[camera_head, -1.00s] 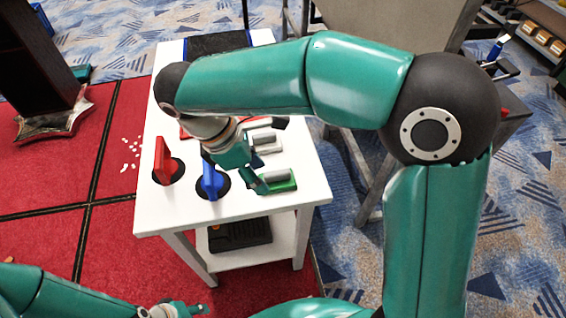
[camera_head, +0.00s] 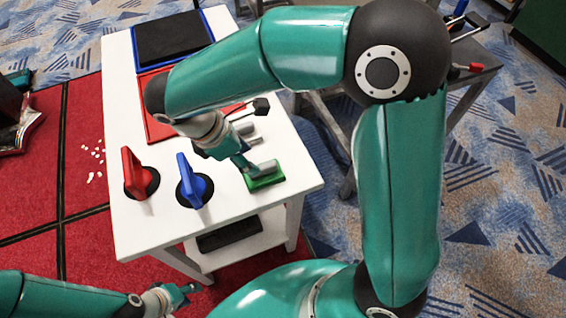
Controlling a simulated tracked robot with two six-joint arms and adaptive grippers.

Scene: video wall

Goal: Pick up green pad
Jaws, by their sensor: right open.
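The green pad (camera_head: 266,181) lies on the white table near its front right edge, with a grey block-like handle on top. My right gripper (camera_head: 247,164) is open and points down at the pad's left end, right by the handle. Whether its fingers touch the pad cannot be told. My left gripper (camera_head: 182,294) hangs low in front of the table, far from the pad, and its opening is too small to make out.
A red handle (camera_head: 132,173) and a blue handle (camera_head: 189,182) stand upright on the table left of the pad. Grey blocks (camera_head: 246,128) lie behind it. A red-edged panel (camera_head: 155,124) and a black pad (camera_head: 169,38) are further back.

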